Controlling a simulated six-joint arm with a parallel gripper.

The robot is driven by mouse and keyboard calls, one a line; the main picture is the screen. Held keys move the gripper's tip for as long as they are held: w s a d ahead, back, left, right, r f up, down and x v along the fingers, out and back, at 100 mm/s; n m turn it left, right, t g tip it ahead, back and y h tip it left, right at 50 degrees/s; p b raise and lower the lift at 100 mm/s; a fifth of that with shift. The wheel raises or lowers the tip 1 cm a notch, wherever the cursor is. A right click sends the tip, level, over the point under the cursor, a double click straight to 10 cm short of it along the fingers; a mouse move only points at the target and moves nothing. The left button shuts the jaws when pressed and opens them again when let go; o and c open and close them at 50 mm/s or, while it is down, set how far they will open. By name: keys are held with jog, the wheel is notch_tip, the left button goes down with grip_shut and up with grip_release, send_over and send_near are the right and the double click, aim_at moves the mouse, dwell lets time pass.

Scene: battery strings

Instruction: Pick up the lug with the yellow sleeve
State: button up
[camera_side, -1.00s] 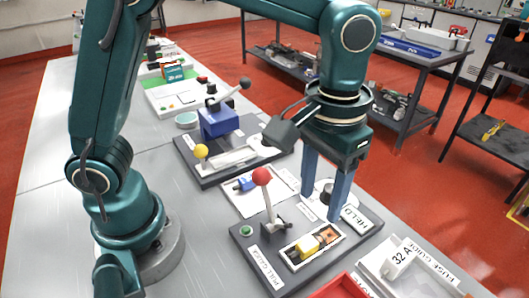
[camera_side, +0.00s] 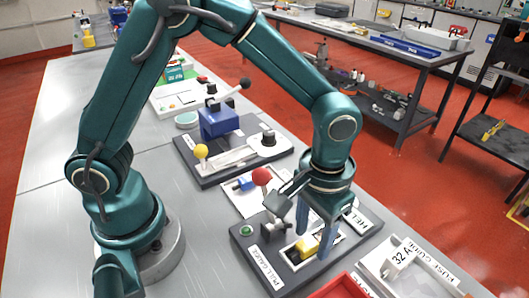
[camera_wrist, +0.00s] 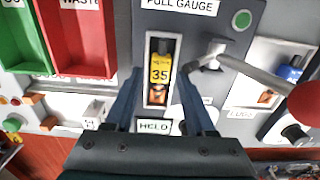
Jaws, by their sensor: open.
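The lug with the yellow sleeve (camera_side: 305,247) lies in the white-edged slot of the dark pull gauge base (camera_side: 262,262). In the wrist view its yellow sleeve (camera_wrist: 160,73) reads "35". The slot also shows coppery metal in the wrist view. My gripper (camera_side: 315,250) is open and pointing down over this slot. Whether the fingers touch the base cannot be told.
The red-balled lever (camera_side: 262,176) stands close beside my gripper; its ball (camera_wrist: 305,103) is at the wrist view's right. A blue-sleeved lug (camera_wrist: 290,73) lies on a white card. Green (camera_wrist: 20,45) and red (camera_wrist: 75,40) bins lie left in the wrist view.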

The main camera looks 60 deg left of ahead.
aim_at(311, 241)
jog(key=shift+c, duration=0.3)
grip_shut()
jog(key=shift+r, duration=2.5)
